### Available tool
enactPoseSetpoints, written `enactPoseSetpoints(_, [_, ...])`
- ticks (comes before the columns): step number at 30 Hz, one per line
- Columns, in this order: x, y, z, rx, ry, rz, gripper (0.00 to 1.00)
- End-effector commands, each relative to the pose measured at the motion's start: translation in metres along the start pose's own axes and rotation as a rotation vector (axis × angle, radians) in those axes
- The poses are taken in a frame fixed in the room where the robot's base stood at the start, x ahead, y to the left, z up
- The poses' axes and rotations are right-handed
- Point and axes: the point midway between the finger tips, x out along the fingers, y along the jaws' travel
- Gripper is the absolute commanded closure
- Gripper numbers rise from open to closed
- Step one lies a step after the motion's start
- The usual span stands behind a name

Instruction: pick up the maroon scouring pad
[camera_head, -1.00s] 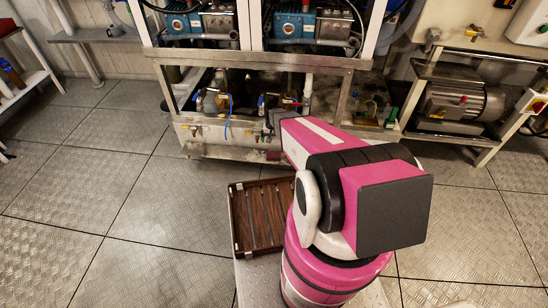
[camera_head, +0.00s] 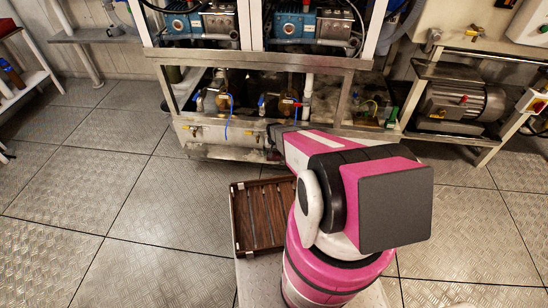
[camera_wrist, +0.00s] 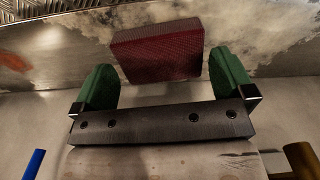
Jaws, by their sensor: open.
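The maroon scouring pad (camera_wrist: 157,52) is a dark red block in the upper middle of the wrist view. It lies against a stained, light metal surface. My gripper (camera_wrist: 162,66) is open, with one green finger on each side of the pad's near part. Gaps show between both fingers and the pad, and nothing is held. In the head view my pink arm reaches toward the lower front of the pump frame. I cannot make out the pad clearly there, close to the arm's end.
The metal pump frame (camera_head: 215,136) stands ahead, with valves and a blue hose (camera_head: 228,118) near the arm's end. A brown slatted tray (camera_head: 235,222) sits left of my arm. A motor (camera_head: 462,101) stands on a shelf at right. The floor at left is clear.

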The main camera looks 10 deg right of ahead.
Motion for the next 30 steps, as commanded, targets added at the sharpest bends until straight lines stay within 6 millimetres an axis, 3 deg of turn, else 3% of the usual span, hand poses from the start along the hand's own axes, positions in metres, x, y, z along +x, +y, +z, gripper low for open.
enactPoseSetpoints(3, [0.0147,-0.0004,-0.0016,0.000,0.000,0.000,0.00])
enactPoseSetpoints(10, [0.0163,-0.0001,-0.0006,0.000,0.001,0.000,0.00])
enactPoseSetpoints(11, [0.0162,-0.0001,-0.0006,0.000,0.001,0.000,0.03])
enactPoseSetpoints(12, [0.0162,-0.0001,-0.0006,0.000,0.001,0.000,0.16])
enactPoseSetpoints(14, [0.0162,-0.0001,-0.0005,0.000,0.001,0.000,0.33])
enactPoseSetpoints(30, [0.0085,0.0000,0.0000,0.000,0.000,0.000,0.33])
